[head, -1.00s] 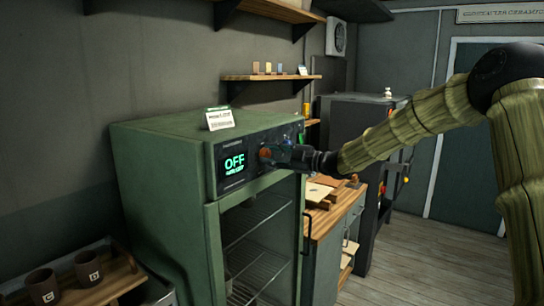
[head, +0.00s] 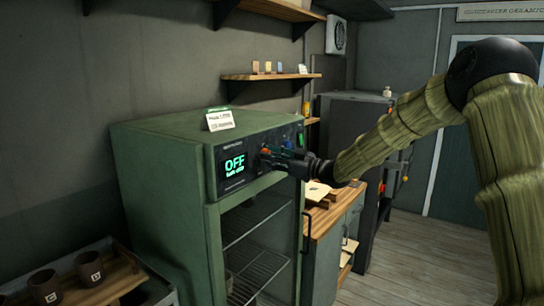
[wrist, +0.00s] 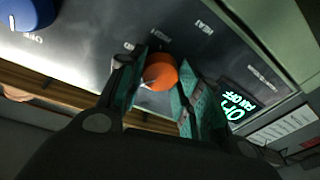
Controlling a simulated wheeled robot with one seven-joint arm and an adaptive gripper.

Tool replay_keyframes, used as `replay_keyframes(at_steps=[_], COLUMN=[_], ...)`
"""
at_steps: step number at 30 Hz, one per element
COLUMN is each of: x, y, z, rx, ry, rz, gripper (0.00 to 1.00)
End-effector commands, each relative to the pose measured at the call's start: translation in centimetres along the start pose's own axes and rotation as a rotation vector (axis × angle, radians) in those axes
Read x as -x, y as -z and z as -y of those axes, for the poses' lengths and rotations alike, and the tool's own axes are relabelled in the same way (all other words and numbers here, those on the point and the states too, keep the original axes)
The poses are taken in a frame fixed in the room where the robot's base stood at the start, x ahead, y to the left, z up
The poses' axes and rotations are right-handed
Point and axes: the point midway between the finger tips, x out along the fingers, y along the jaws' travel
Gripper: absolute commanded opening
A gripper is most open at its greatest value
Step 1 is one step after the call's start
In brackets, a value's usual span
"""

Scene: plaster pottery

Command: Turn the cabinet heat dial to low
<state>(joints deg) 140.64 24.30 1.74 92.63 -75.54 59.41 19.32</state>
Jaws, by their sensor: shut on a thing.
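The green cabinet (head: 165,165) stands left of centre in the head view, with a dark control panel along its top front. Its display (head: 234,163) reads OFF in large green letters, with a smaller line under it. The orange heat dial (wrist: 161,71) sits between my gripper's fingers in the wrist view, with a pale pointer mark on it. My gripper (wrist: 158,82) is shut on this dial, one finger on each side. In the head view my gripper (head: 271,155) is at the panel, right of the display, and partly hides the dial. Which label the pointer faces is unclear.
A blue knob (wrist: 30,12) is on the same panel, clear of my gripper. A small sign (head: 219,121) stands on the cabinet top. A tray with dark cups (head: 45,286) is at lower left. A wooden worktop (head: 325,216) lies right of the cabinet.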

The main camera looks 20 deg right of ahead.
Motion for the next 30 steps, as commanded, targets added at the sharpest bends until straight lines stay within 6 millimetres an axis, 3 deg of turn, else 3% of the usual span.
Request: replay_keyframes(at_steps=[9,26,27,30], x=[-0.01,0.01,0.02,0.02], y=[0.18,0.21,0.22,0.2], z=[-0.1,-0.17,-0.17,-0.15], rx=[-0.136,-0.169,-0.169,-0.168], ry=[-0.018,-0.023,-0.023,-0.023], rz=[-0.014,-0.018,-0.018,-0.017], gripper=[0.11,0.11,0.36,0.55])
